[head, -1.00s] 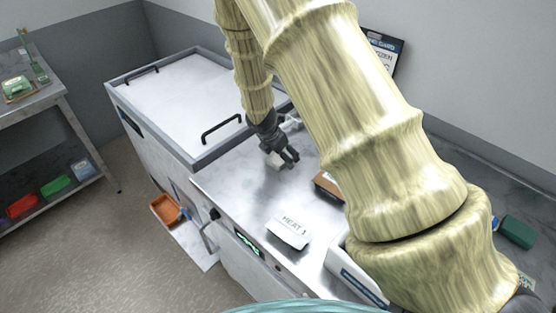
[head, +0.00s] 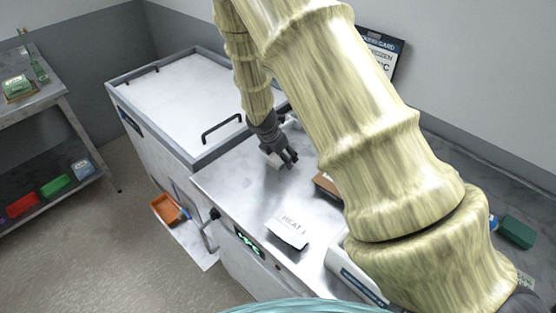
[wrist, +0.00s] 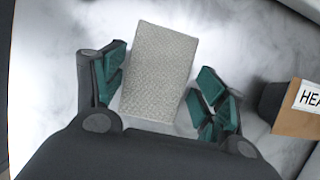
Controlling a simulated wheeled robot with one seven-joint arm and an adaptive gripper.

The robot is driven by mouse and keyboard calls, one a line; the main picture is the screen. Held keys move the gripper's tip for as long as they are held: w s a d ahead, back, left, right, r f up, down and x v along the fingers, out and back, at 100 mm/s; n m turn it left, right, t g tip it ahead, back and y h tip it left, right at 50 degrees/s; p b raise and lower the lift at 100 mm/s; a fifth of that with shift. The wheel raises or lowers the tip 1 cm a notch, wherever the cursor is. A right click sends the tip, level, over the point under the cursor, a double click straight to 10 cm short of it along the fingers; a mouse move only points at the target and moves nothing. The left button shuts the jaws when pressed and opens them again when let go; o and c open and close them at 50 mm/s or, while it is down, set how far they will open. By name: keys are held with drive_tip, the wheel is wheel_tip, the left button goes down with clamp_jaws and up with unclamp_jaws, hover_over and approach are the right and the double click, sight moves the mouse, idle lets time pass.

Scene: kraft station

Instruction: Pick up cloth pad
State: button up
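The cloth pad is a light grey, woven rectangle (wrist: 160,72) lying on the metal worktop in the wrist view. My gripper (wrist: 163,88) is open, with one teal-padded finger on each side of the pad's near part. The left finger is close to the pad's edge; a wider gap shows on the right. The pad's far end reaches beyond the fingertips. In the head view, my gripper (head: 283,158) is low over the worktop, and only a small pale bit of the pad (head: 272,162) shows beside it. I cannot tell whether the fingers touch the worktop.
A brown box (head: 326,186) stands right of my gripper. A white "HEAT 1" item (head: 288,232) lies near the worktop's front edge. A white-topped unit with black handles (head: 180,105) adjoins on the left. My arm hides much of the right side.

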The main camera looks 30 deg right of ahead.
drive_tip(key=c, duration=0.6)
drive_tip(key=shift+o, duration=0.2)
drive_tip(key=shift+r+b, duration=0.85)
drive_tip(key=shift+r, duration=0.9)
drive_tip(key=shift+s+a+r, duration=0.15)
drive_tip(key=shift+a, duration=0.05)
drive_tip(key=s+a+b, duration=0.1)
drive_tip(key=s+a, duration=0.2)
drive_tip(key=s+a+r+b, duration=0.1)
drive_tip(key=s+a+b, duration=0.1)
drive_tip(key=s+a, duration=0.2)
drive_tip(key=s+a+b, duration=0.2)
drive_tip(key=s+a, duration=0.1)
drive_tip(key=a, duration=0.1)
drive_tip(key=shift+s+a+r, duration=0.25)
drive_tip(key=shift+r, duration=0.1)
